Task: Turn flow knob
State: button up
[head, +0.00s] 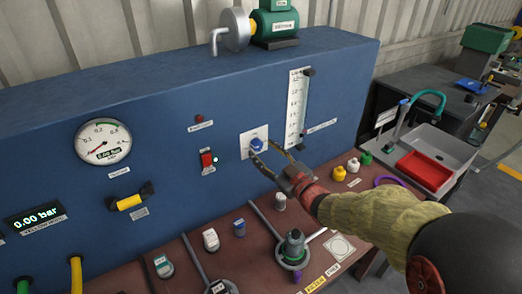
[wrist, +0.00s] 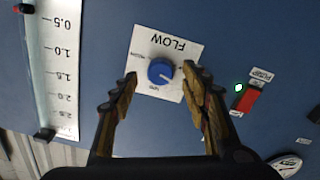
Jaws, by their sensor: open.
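The blue flow knob (head: 256,145) sits on a white plate (head: 246,137) on the blue panel. In the wrist view the knob (wrist: 160,71) shows a white pointer mark, and its plate (wrist: 180,48) reads FLOW, upside down. My gripper (head: 264,150) is at the panel in front of the knob. In the wrist view my gripper (wrist: 160,80) is open, with one finger on each side of the knob. A gap shows between the knob and each finger there. Whether the fingertips reach the panel cannot be told.
A red switch (head: 207,159) is left of the plate, and a clear scale tube (head: 297,108) is right of it. A round gauge (head: 103,141) is further left. Several fittings, including a grey-green valve (head: 293,248), stand on the brown bench (head: 262,222) below.

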aim_at(257, 144)
jog(key=shift+b+x, duration=0.3)
jog(key=shift+x, duration=1.15)
jog(key=shift+c, duration=0.7)
jog(key=c, duration=1)
